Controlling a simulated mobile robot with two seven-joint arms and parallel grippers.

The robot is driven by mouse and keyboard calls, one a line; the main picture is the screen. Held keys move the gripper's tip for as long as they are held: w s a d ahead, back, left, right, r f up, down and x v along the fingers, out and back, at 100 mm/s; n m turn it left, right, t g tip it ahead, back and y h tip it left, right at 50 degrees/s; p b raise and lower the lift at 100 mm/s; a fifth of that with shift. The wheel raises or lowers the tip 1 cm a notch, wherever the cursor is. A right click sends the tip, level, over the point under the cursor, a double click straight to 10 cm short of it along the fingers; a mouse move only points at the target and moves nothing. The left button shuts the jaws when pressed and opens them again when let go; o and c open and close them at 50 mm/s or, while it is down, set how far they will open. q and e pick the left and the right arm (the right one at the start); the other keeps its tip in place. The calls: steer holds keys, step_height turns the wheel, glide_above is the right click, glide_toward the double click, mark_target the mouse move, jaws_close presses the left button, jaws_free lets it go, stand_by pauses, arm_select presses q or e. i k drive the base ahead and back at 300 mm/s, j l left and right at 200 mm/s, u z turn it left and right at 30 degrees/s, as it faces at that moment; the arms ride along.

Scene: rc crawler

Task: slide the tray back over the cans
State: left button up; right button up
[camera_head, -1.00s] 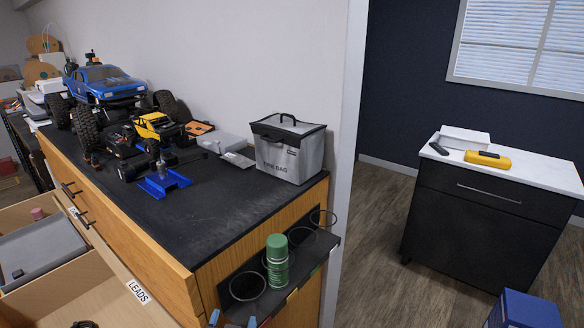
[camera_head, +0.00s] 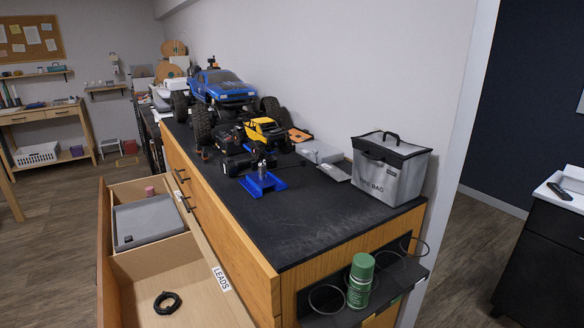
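A grey tray (camera_head: 146,222) lies in the far part of the open wooden drawer (camera_head: 150,292), to the left of the bench. A small pink can-like item (camera_head: 150,191) stands just beyond the tray's far edge. A green spray can (camera_head: 360,281) stands upright in a ring of the black side rack (camera_head: 328,300) on the bench's end. Any cans under the tray are hidden. Neither of my grippers shows in the view.
A black coil (camera_head: 167,301) lies in the near part of the drawer, which is mostly bare. The bench top (camera_head: 310,225) holds a blue truck (camera_head: 224,88), a smaller yellow crawler (camera_head: 264,131), a blue stand (camera_head: 262,183) and a grey bag (camera_head: 391,170). Floor left of the drawer is clear.

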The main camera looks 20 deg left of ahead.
mark_target(140, 224)
steer(key=u, duration=1.65)
steer(key=i+j+u, duration=0.1)
steer(key=j+u, duration=0.15)
steer(key=j, duration=0.15)
steer(key=i+j+u, duration=0.2)
steer(key=j, duration=0.2)
steer(key=i+j+u, duration=0.1)
steer(key=j+u, duration=0.15)
steer(key=j, duration=0.15)
steer(key=i+j+u, duration=0.55)
steer(key=i, duration=0.2)
steer(key=i+j+z, duration=0.1)
steer(key=i+z, duration=0.25)
steer(key=i, duration=0.15)
steer(key=i+j+z, duration=0.25)
steer(key=i+z, duration=0.7)
steer(key=z, duration=0.2)
steer(key=i+j+z, duration=0.2)
steer(key=z, duration=0.15)
steer(key=i, duration=0.1)
